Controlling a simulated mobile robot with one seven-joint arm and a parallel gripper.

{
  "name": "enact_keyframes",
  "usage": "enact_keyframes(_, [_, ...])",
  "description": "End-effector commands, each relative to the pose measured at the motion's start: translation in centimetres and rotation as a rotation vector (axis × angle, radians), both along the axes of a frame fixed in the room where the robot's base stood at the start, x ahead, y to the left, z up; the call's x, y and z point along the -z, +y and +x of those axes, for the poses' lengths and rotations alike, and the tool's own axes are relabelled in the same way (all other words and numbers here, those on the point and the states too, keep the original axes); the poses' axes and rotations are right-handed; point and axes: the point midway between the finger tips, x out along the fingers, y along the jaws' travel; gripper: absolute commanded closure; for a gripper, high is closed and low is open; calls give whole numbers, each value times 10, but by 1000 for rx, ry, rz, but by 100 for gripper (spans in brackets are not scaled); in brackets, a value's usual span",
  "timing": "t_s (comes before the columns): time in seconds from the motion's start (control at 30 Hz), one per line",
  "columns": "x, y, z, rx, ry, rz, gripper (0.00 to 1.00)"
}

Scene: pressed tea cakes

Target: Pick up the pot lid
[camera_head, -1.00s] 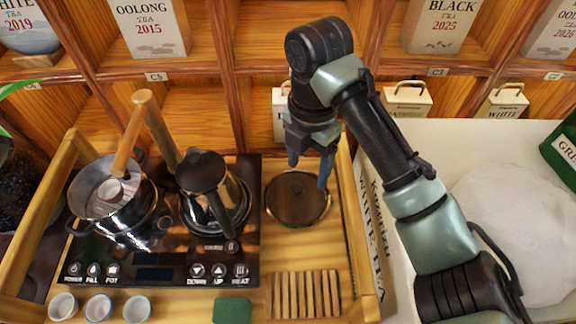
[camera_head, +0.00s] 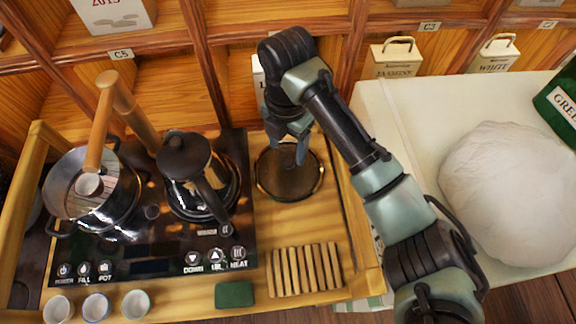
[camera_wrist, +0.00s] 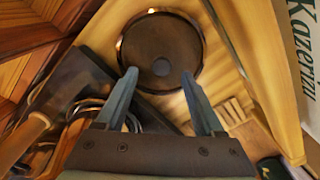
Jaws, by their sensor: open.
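The pot lid (camera_head: 290,178) is a round, dark brown disc with a metal rim. It lies flat on the wooden tray surface to the right of the black hob. I cannot tell whether the fingers touch the lid.
A black kettle (camera_head: 186,160) and a steel pot (camera_head: 75,190) stand on the hob (camera_head: 150,255) to the left. A slatted wooden rack (camera_head: 305,269) lies in front of the lid. Wooden shelves rise behind. A white sack-like mound (camera_head: 508,185) sits at right.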

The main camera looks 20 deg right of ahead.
Motion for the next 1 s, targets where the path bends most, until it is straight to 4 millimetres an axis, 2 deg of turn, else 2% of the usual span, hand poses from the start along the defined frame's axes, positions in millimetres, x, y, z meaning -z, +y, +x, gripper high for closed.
enact_keyframes(0.1, [19,0,-5,2,4,3,30])
enact_keyframes(0.23, [34,0,-4,2,2,1,30])
enact_keyframes(0.53, [38,0,-4,1,0,1,32])
enact_keyframes(0.9, [38,0,-4,1,0,1,99])
enact_keyframes(1.0, [38,0,-4,1,0,1,100])
